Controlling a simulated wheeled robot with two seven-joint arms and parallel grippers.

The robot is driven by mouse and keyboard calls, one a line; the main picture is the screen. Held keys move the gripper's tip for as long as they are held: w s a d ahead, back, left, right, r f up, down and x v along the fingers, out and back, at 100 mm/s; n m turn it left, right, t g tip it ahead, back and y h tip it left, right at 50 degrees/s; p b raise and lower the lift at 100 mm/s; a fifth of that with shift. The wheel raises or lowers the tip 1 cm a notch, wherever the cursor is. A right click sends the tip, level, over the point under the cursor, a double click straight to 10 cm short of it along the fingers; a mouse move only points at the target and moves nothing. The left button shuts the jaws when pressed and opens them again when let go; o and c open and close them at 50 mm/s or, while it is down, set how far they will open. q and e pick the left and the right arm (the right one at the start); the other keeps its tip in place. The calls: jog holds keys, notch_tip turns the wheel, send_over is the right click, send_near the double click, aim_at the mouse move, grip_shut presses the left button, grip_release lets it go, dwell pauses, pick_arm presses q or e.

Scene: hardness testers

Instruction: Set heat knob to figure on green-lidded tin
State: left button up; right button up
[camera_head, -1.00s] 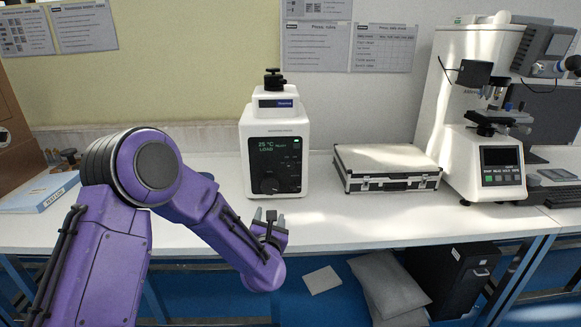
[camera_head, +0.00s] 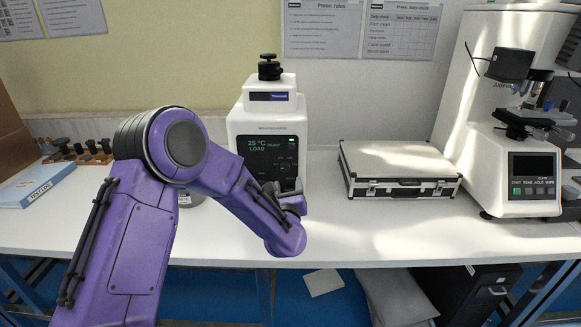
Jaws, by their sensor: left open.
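The white press (camera_head: 268,122) stands on the bench with a dark front panel (camera_head: 265,155) whose display reads 25 °C and LOAD. The knob low on that panel is hidden behind my left gripper (camera_head: 285,187). That gripper is in front of the panel's lower part; its fingers are small and partly hidden by its wrist, and it is open with nothing seen in it. A grey round object (camera_head: 186,199), perhaps a tin, shows only in part behind my left arm. No green lid or figure can be made out. My right gripper is out of view.
A silver case (camera_head: 400,170) lies right of the press. A white hardness tester (camera_head: 510,150) stands farther right. A blue-and-white box (camera_head: 35,185) and a rack of dark-topped pieces (camera_head: 80,152) are at the left. The bench front (camera_head: 370,235) is clear.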

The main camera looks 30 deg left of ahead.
aim_at(285, 168)
pick_arm(q)
jog(key=x, duration=0.2)
jog(key=p+x, duration=0.1)
jog(key=x, duration=0.2)
jog(key=a+x, duration=0.1)
jog(key=x, duration=0.2)
jog(key=shift+s+a+p, duration=0.15)
jog(key=shift+s+p, duration=0.15)
jog(key=shift+p, duration=0.1)
jog(key=shift+w+r, duration=0.1)
jog(key=shift+w, duration=0.1)
jog(key=shift+c, duration=0.3)
grip_shut()
